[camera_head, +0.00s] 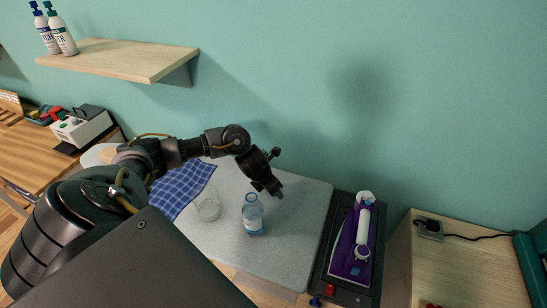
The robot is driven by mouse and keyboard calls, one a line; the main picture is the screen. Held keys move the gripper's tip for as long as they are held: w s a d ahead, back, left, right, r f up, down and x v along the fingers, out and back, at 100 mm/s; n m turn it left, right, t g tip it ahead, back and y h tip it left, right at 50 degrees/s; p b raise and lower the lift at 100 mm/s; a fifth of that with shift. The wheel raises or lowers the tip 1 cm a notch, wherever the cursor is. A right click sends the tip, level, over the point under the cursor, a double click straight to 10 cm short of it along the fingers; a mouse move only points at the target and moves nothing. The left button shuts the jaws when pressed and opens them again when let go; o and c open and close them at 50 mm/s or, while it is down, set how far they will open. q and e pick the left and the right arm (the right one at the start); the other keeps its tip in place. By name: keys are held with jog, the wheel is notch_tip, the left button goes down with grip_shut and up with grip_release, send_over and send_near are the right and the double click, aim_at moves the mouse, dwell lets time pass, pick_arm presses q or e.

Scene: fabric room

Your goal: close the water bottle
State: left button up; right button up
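A clear water bottle (253,216) with a bluish label stands upright on the grey table. Its neck points up; whether a cap sits on it is too small to tell. My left gripper (269,191) is above and slightly right of the bottle top, pointing down. Its fingers look apart, with nothing visible between them. Whether a finger touches the bottle is unclear. No separate cap shows on the table. My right gripper is not in view.
A clear glass (208,211) stands left of the bottle, beside a blue checked cloth (183,190). The grey table (302,222) is bare right of the bottle. A dark stand with a purple-and-white device (356,238) adjoins on the right. A wooden shelf (120,60) hangs behind.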

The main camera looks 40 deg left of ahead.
pick_arm(q)
jog(key=shift+c, duration=0.4)
jog(key=c, duration=1)
jog(key=shift+r, duration=0.1)
notch_tip(320, 180, up, 10)
jog(key=shift+f+b, duration=0.1)
jog(key=shift+b, duration=0.2)
